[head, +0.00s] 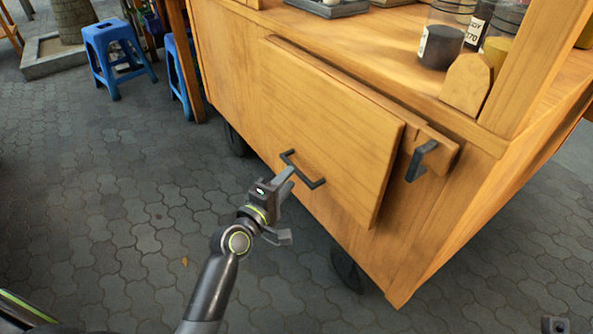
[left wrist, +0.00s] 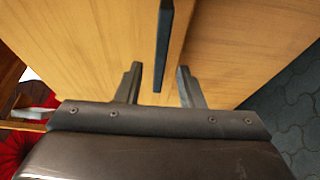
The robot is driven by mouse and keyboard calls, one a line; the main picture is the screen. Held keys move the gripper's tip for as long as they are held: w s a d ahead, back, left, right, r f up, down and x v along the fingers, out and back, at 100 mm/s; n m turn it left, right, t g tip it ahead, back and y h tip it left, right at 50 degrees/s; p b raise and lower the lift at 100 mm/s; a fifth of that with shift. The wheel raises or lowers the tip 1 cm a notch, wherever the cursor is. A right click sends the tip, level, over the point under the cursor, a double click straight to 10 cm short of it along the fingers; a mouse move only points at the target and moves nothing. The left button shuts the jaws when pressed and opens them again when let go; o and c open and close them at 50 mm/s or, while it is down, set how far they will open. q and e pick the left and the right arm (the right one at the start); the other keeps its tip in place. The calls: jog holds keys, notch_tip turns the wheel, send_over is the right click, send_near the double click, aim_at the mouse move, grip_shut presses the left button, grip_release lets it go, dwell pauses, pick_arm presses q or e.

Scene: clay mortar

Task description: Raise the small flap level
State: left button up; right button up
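The small flap (head: 335,130) is a wooden panel hanging on the front of a wooden cart. It slopes downward, its lower edge standing slightly out from the cart. A dark bar handle (head: 302,170) is fixed near its lower edge. My left gripper (head: 287,206) is at the handle with its fingers apart. In the left wrist view the dark handle bar (left wrist: 163,45) shows between the spread fingers, with space on both sides. A dark part at the lower right corner of the head view looks like my right gripper (head: 555,325); its fingers cannot be made out.
A dark bracket (head: 422,160) sits on a wooden rail right of the flap. The cart's counter (head: 385,45) holds jars (head: 445,35) and a dark tray (head: 325,8). Wheels (head: 347,270) show below. Blue stools (head: 115,50) stand at upper left. The paved floor (head: 110,200) at left is clear.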

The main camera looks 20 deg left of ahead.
aim_at(297, 168)
pick_arm(q)
jog(key=shift+x, duration=2.45)
grip_shut()
